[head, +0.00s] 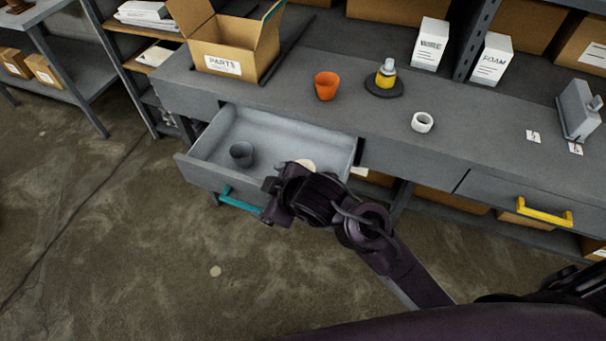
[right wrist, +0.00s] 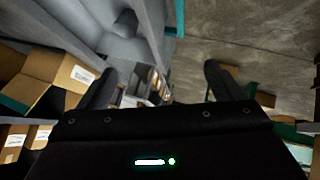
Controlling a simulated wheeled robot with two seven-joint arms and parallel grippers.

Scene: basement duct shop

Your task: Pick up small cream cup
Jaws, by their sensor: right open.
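A small cream cup (head: 307,164) shows in the head view in the right part of the open grey drawer (head: 205,177). Only its upper edge is visible; my right gripper hides the rest. My right gripper (head: 272,198) is over the drawer's front right area, in front of the cream cup in the picture; I cannot tell whether they touch. In the right wrist view its two fingers (right wrist: 160,78) are apart with nothing seen between them. The cream cup is not clearly visible there. My left gripper is not in view.
A dark grey cup (head: 242,154) stands in the drawer, left of my right gripper. The drawer has a teal handle (head: 240,199).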

